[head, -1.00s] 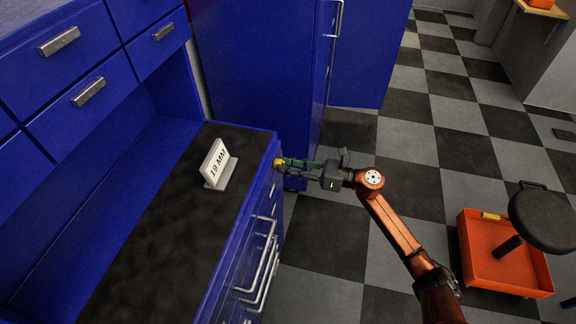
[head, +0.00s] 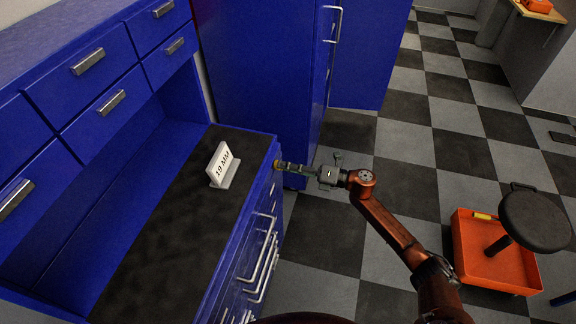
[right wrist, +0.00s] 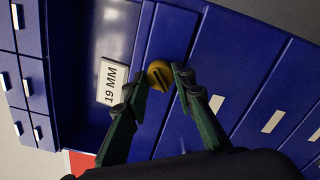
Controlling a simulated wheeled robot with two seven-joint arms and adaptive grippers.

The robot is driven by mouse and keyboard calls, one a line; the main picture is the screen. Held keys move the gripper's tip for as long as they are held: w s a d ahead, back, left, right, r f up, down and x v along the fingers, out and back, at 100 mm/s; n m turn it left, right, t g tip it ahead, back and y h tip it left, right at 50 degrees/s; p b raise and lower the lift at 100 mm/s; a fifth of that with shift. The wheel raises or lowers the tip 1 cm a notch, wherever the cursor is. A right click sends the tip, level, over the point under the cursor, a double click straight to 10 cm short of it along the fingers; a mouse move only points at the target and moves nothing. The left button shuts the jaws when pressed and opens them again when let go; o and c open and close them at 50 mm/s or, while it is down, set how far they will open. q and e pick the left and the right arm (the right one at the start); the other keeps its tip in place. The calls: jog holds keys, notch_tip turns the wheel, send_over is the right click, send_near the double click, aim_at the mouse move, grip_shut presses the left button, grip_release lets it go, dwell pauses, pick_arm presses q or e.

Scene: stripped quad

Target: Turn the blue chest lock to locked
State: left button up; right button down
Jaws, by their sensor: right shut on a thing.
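The blue chest (head: 230,258) stands at the left, with its drawer front facing right. Its lock is a round yellow knob with a dark slot (right wrist: 158,76), high on that front near the far corner; in the head view only a small yellow bit (head: 277,163) shows. My right gripper (head: 281,164) reaches in from the right and is shut on the lock. In the right wrist view one finger is on each side of the knob, and the slot runs obliquely in the picture. My left gripper is not in view.
A white "19 MM" sign (head: 222,165) stands on the dark chest top (head: 165,235). Bar handles (head: 262,262) stick out from the drawers below the lock. A tall blue cabinet (head: 255,70) stands behind. An orange tray (head: 480,262) and dark stool (head: 535,220) are at right; checkered floor lies between.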

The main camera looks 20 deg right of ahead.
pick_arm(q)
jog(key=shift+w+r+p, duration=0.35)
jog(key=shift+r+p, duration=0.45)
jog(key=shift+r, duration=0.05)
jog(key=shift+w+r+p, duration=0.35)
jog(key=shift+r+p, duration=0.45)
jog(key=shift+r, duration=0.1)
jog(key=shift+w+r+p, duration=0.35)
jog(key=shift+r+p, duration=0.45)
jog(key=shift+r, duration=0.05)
pick_arm(e)
jog(key=shift+m, duration=4)
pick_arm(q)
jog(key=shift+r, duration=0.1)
pick_arm(e)
jog(key=shift+m, duration=0.3)
jog(key=c, duration=1.6)
grip_release()
jog(key=v, duration=1.2)
